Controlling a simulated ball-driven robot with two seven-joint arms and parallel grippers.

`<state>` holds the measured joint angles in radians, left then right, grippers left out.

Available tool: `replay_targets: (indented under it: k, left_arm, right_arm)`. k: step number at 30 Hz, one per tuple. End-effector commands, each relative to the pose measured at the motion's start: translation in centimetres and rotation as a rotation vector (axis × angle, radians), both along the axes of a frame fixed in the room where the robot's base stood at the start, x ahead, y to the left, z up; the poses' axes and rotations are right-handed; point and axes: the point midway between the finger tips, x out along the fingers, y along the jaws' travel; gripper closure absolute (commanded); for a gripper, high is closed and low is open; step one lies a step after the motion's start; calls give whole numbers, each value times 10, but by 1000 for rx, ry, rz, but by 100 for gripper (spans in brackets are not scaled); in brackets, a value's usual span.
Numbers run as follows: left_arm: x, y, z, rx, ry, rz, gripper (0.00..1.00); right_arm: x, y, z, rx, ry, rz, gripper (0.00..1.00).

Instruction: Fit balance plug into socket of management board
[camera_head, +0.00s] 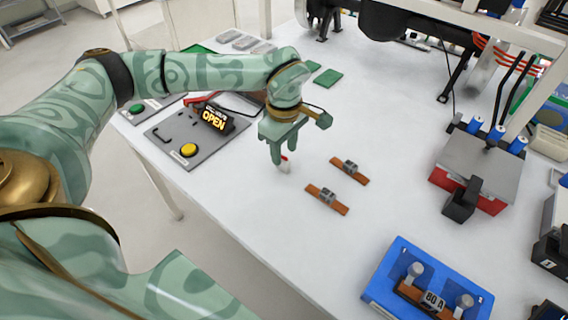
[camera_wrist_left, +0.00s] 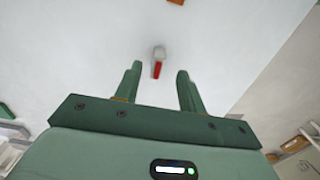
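A small white piece with a red part (camera_head: 285,167), which looks like the balance plug, is on or just above the white table under my left gripper (camera_head: 281,153). In the left wrist view the plug (camera_wrist_left: 158,55) shows between and just beyond the fingertips, its red end pointing toward the palm. My left gripper (camera_wrist_left: 159,72) points down and is open, with clear gaps on both sides of the plug. I cannot tell its exact height above the table. I cannot make out which thing is the management board, and no socket is clear. My right gripper is not in view.
Two brown bars with grey blocks (camera_head: 327,199) lie just right of the gripper. A blue tray (camera_head: 383,277) is at front right, a grey-and-red box (camera_head: 480,165) at right.

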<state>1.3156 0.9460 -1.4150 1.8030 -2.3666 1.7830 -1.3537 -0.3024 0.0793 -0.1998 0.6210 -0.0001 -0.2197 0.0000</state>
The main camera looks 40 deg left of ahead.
Motion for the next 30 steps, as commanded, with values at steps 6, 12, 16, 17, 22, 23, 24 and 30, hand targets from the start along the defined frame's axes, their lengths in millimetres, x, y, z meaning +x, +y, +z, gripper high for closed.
replay_targets:
  k: [6,12,16,17,22,23,24,30]
  left_arm:
    - [2,5,-38,1,5,0,60]
    - [3,5,-38,1,1,0,60]
    - [3,5,-38,1,2,0,88]
    - [3,5,-38,1,2,0,96]
    - [3,5,-38,1,2,0,100]
    - [3,5,-38,1,2,0,100]
    - [3,5,-38,1,2,0,100]
    - [3,5,-32,1,0,0,100]
  right_arm:
    - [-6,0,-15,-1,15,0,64]
    - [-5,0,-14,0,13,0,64]
    - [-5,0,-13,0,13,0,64]
    - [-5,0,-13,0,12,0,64]
    - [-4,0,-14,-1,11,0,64]
    - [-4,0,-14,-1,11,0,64]
    - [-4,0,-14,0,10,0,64]
    - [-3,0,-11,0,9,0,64]
